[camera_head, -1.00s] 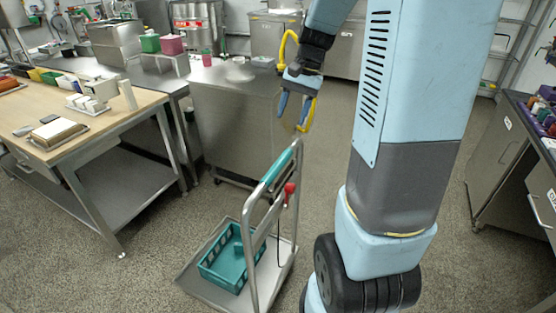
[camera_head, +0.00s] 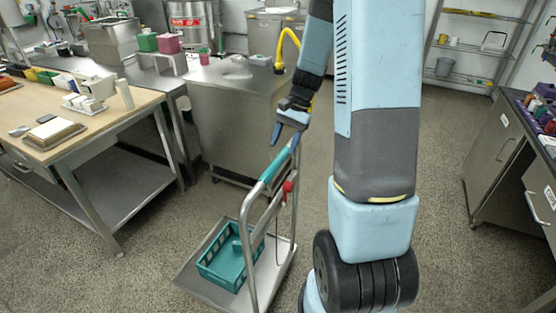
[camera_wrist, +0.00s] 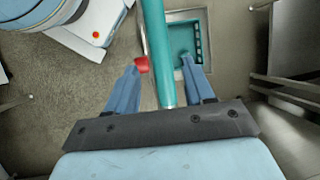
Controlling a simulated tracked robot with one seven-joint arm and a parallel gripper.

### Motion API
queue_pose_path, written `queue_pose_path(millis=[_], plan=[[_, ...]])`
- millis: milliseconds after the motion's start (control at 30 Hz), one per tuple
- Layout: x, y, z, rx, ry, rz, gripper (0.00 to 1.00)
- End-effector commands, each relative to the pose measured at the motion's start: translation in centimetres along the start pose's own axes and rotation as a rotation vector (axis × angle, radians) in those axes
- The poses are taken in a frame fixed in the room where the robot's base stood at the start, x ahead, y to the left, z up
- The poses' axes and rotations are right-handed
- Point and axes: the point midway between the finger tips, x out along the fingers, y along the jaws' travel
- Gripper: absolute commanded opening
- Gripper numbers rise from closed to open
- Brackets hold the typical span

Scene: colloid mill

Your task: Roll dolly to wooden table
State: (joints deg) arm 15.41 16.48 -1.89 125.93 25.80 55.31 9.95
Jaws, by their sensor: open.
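The dolly (camera_head: 210,291) is a flat grey platform cart with an upright tubular handle and a teal grip (camera_head: 274,165). It stands on the floor in front of me, with a teal crate (camera_head: 222,268) on its platform and a red knob (camera_head: 287,187) on its handle frame. My gripper (camera_head: 285,138) is open at the far upper end of the teal grip. In the wrist view the teal grip (camera_wrist: 155,60) runs between the two open fingers, apart from both. The wooden table (camera_head: 85,127) stands at the left, with a steel frame and lower shelf.
A steel cabinet counter (camera_head: 230,125) stands behind the dolly, close to my gripper. Another counter with drawers (camera_head: 505,165) is at the right. Open floor (camera_head: 140,240) lies between dolly and wooden table.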

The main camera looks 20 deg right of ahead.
Motion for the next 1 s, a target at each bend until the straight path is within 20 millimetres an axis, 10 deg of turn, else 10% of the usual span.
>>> queue_pose_path(millis=[400,800,1000], plan=[[5.6,0.0,0.0,0.001,0.0,0.001,0.53],[6.2,0.0,0.0,0.001,0.001,0.0,0.53],[6.2,0.0,0.0,0.0,0.001,0.0,0.34]])
